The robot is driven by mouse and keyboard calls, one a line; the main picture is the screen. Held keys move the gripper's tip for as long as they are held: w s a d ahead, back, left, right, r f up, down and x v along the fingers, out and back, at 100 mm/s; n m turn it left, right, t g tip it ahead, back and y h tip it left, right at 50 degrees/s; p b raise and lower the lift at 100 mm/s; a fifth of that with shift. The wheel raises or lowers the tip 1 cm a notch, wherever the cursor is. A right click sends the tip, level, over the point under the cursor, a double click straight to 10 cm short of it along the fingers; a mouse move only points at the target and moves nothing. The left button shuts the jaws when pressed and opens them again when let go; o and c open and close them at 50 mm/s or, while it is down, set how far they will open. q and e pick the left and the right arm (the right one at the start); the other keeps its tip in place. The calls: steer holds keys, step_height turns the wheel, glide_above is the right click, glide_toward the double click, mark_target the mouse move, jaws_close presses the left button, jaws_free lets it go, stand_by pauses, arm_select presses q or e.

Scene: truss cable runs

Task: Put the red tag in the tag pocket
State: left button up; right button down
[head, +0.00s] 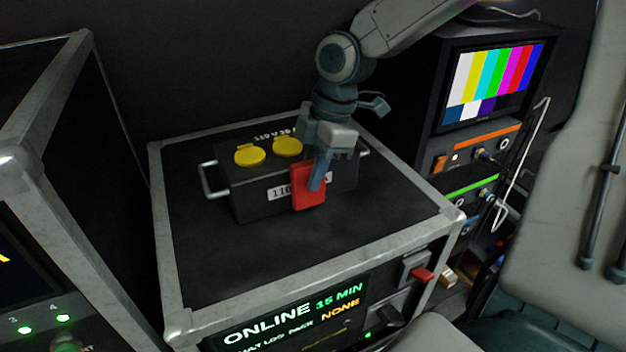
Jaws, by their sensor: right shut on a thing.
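The red tag (304,199) is a flat red piece in front of the black box on top of the flight case. My right gripper (316,182) comes down from the upper right and is shut on the red tag, with one finger across its front face. The tag hangs roughly upright and covers part of the white label on the box. I cannot tell whether its lower edge touches the case top. I cannot make out the tag pocket in this view. My left gripper is not in view.
The black box (258,203) has yellow round caps (250,155) and side handles. It stands on the metal-edged case (300,262), whose front top is clear. A rack with a colour-bar monitor (492,85) stands at right, with a looped cable (521,150). Another case (48,110) stands at left.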

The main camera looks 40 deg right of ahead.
mark_target(309, 205)
step_height(309, 205, down, 2)
steer(key=shift+s+f+p, duration=0.15)
steer(key=shift+f+p, duration=0.1)
steer(key=shift+p, duration=0.35)
steer(key=shift+d+f, duration=0.15)
steer(key=shift+f, duration=0.4)
steer(key=shift+f, duration=0.1)
steer(key=c, duration=1.4)
jaws_free()
steer(key=shift+o, duration=0.2)
